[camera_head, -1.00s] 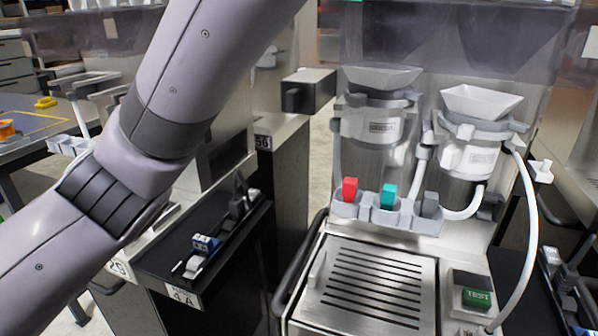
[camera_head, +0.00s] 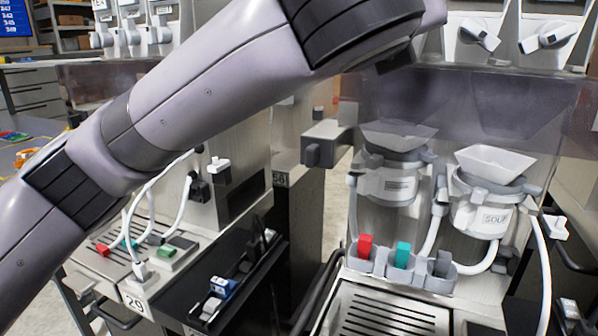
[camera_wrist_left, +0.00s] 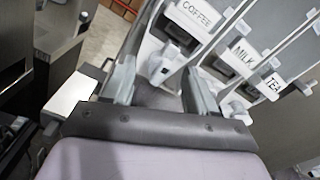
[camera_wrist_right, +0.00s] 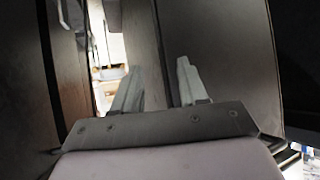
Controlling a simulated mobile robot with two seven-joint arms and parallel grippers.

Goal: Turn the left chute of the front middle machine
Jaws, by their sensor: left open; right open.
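The front middle machine (camera_head: 405,280) has two canisters with pale funnels, a left funnel (camera_head: 398,134) and a right funnel (camera_head: 494,164). Above its clear hood are two tilted white spout-like parts, a left one (camera_head: 478,35) and a right one (camera_head: 548,38); I cannot tell which part is the left chute. In the left wrist view my left gripper (camera_wrist_left: 162,88) is open, with a white spout-like part (camera_wrist_left: 165,62) under a COFFEE label between and beyond its fingers. Contact is not visible. My right gripper (camera_wrist_right: 157,85) is open and empty, facing dark panels.
MILK (camera_wrist_left: 242,52) and TEA (camera_wrist_left: 272,88) labels sit right of COFFEE. A grey box-like arm (camera_head: 325,142) juts out left of the canisters. Red, teal and grey tabs line a tray (camera_head: 400,268) below them. A black shelf (camera_head: 250,285) stands left of the machine.

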